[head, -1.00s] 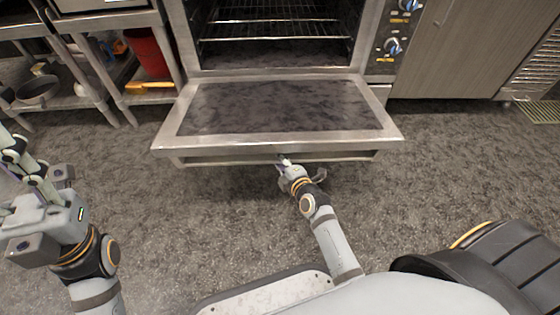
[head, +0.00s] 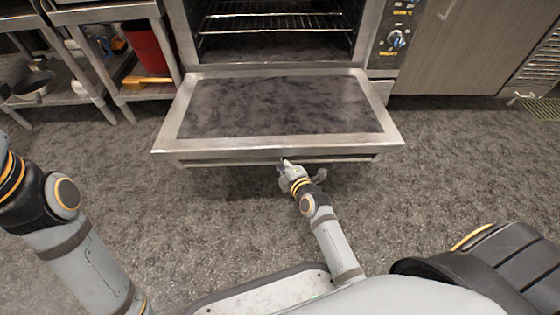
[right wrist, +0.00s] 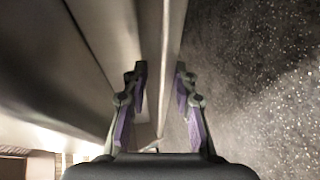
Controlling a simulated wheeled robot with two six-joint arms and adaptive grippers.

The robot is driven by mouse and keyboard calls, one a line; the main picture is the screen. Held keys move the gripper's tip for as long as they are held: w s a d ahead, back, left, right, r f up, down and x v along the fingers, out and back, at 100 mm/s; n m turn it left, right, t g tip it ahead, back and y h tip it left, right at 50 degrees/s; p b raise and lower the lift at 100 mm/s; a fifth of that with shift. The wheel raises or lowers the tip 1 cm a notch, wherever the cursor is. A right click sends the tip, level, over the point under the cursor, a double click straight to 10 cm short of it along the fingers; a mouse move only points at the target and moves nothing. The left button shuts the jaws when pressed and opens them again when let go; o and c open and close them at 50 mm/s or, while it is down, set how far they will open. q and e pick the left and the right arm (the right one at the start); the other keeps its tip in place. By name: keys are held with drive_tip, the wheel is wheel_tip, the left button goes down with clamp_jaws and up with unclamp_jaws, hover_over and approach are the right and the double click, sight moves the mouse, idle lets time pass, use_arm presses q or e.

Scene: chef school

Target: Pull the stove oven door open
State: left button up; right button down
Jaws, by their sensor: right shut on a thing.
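The stove oven door (head: 270,108) is hinged down, lying nearly flat in front of the oven, with its dark inner panel facing up. Its handle (head: 225,161) runs below the front edge. In the right wrist view, the handle (right wrist: 170,40) runs between the two purple-padded fingers (right wrist: 161,75), beside the door's metal surface. My left arm comes in at the left of the head view, but its gripper is outside the picture.
The oven cavity (head: 275,35) is open, with wire racks inside. Control knobs (head: 396,38) are to its right. A metal shelf (head: 105,13) on the left holds a red bin (head: 146,47) and a pan (head: 33,84). The floor around the door is clear.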

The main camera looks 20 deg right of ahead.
drive_tip(key=shift+w+r, duration=0.1)
drive_tip(key=shift+r, duration=0.1)
drive_tip(key=c, duration=1.3)
unclamp_jaws()
drive_tip(key=shift+f, duration=0.1)
drive_tip(key=v, duration=1.2)
drive_tip(key=shift+f, duration=0.15)
